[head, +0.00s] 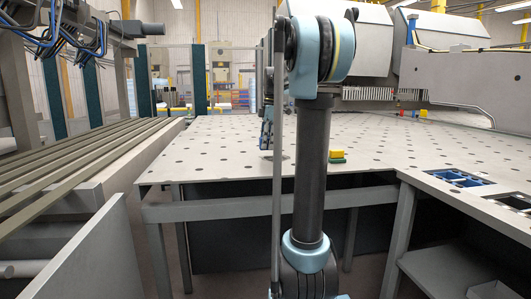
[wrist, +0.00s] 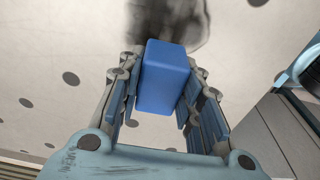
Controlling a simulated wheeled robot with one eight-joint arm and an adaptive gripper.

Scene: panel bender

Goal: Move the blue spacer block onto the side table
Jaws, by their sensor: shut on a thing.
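The blue spacer block (wrist: 165,78) is between the two fingers of my gripper (wrist: 163,100) in the wrist view. The fingers are shut on its sides, and its far end extends past them. Perforated metal sheeting with dark round holes lies behind it. In the head view, my gripper (head: 266,135) is low over the left part of the perforated table, partly hidden by my own arm. I cannot make out the block clearly there. A grey side surface (head: 428,180) at the right, with bins set in it, may be the side table.
The large perforated table (head: 215,150) is mostly clear. A yellow block (head: 340,152) with green beneath stands on it, just right of my arm. A blue bin (head: 460,178) is sunk in the right surface. Long rails (head: 90,160) run along the left.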

